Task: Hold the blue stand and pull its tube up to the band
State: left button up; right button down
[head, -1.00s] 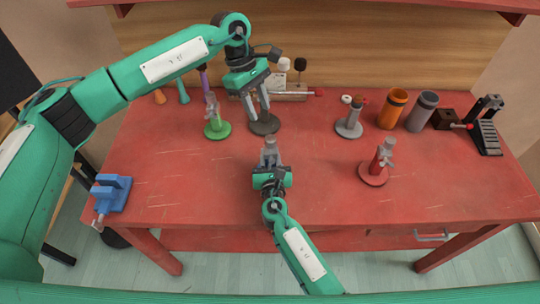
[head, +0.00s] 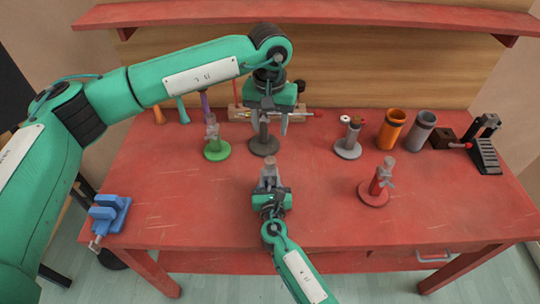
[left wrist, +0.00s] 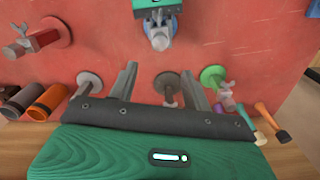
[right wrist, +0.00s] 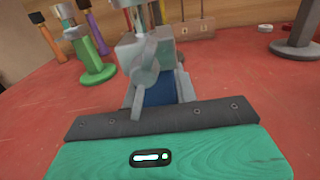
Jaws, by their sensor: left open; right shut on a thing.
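The blue stand (right wrist: 160,92) shows its blue part low between my right fingers in the right wrist view, with a grey wing nut in front. Its grey upper part and tube (head: 268,165) stand upright at the table's middle in the head view. My right gripper (head: 270,192) is shut on the stand from the front. The band on the tube cannot be made out. My left gripper (head: 267,125) is open, pointing down behind the blue stand. A dark grey stand (left wrist: 167,84) shows between its fingers in the left wrist view; contact cannot be told.
A green stand (head: 217,149) is left of the dark stand. A grey stand (head: 347,151) and a red stand (head: 373,194) are to the right. Orange (head: 392,130) and grey cups (head: 420,131) stand at the back right. A blue vise (head: 109,214) sits at the left edge.

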aim_at(270, 159)
pick_arm(q)
notch_tip(270, 159, down, 12)
jog(key=shift+r, duration=0.1)
dwell(0.4)
jog(key=shift+c, duration=0.3)
